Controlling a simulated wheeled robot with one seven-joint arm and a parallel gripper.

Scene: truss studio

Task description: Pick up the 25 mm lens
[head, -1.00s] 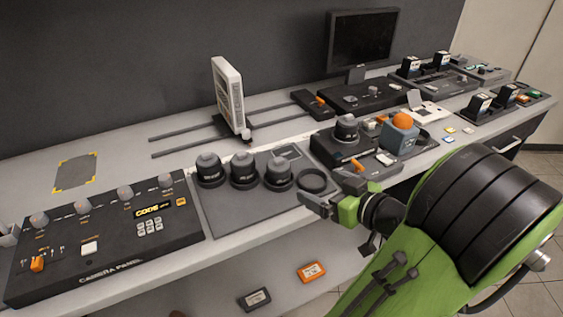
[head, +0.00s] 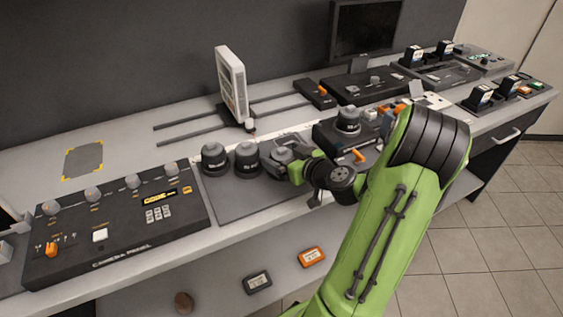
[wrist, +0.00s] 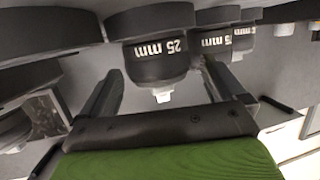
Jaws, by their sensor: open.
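The 25 mm lens (wrist: 157,60) is a dark, short cylinder with a white "25 mm" label and a small pale tip, seen close in the wrist view. In the head view it is the rightmost lens (head: 285,153) of a row of three, standing on a grey mat (head: 232,198) and partly hidden by my gripper. My gripper (head: 281,160) is open, with its fingers reaching to either side of the lens. In the wrist view the open fingers (wrist: 158,88) flank it, with visible gaps; contact is not apparent.
Two similar lenses, the middle one (head: 247,158) and the left one (head: 214,157), stand close beside it. A camera panel (head: 115,225) lies left, and a dark box with a knob (head: 349,122) lies right. A white upright panel (head: 232,82) stands behind.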

